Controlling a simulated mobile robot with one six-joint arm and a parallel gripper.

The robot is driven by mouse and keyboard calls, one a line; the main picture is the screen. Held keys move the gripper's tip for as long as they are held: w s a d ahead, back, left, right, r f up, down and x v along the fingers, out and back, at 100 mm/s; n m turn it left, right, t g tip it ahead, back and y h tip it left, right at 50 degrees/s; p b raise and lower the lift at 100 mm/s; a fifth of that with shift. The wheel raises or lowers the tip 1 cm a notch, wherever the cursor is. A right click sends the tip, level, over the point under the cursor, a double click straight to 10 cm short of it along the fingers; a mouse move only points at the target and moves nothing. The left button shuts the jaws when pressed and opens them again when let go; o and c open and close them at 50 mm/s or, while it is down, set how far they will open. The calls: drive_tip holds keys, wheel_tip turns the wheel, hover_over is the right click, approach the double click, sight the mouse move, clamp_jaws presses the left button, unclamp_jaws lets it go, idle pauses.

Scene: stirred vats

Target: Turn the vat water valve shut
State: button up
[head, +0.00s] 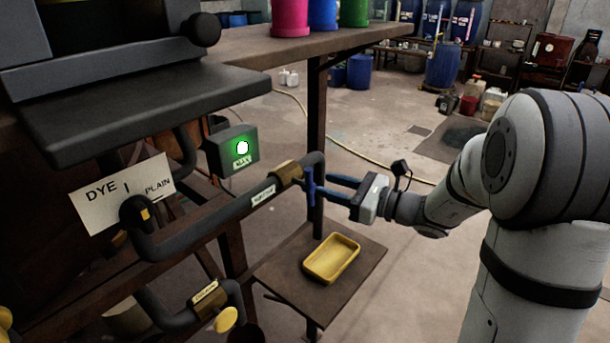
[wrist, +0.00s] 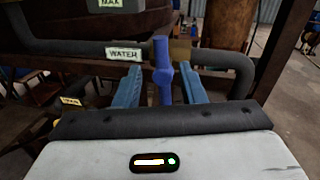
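The water valve has a brass body (head: 287,174) on the dark pipe beside a "WATER" label (head: 263,196). Its blue handle (head: 309,187) stands upright, crosswise to the pipe. In the wrist view the handle (wrist: 163,72) is upright between my two blue fingers, with the label (wrist: 126,53) to its left. My gripper (head: 323,185) reaches the handle from the right, one finger on each side. In the wrist view my gripper (wrist: 161,78) is open, with a narrow gap on both sides of the handle. The brass body (wrist: 180,52) is partly hidden behind the handle.
A green-lit "MAX" box (head: 232,150) hangs above the pipe. A "DYE / PLAIN" sign (head: 125,193) is at left. A yellow tray (head: 332,258) rests on a low shelf below the gripper. A lower brass valve with a yellow knob (head: 226,319) is at bottom left. Open floor lies behind.

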sight(309, 185)
drive_tip(key=p+x, duration=0.1)
drive_tip(key=x, duration=0.5)
drive_tip(key=shift+w+f, duration=0.1)
drive_tip(key=shift+w, duration=0.1)
drive_tip(key=shift+c, duration=0.3)
clamp_jaws()
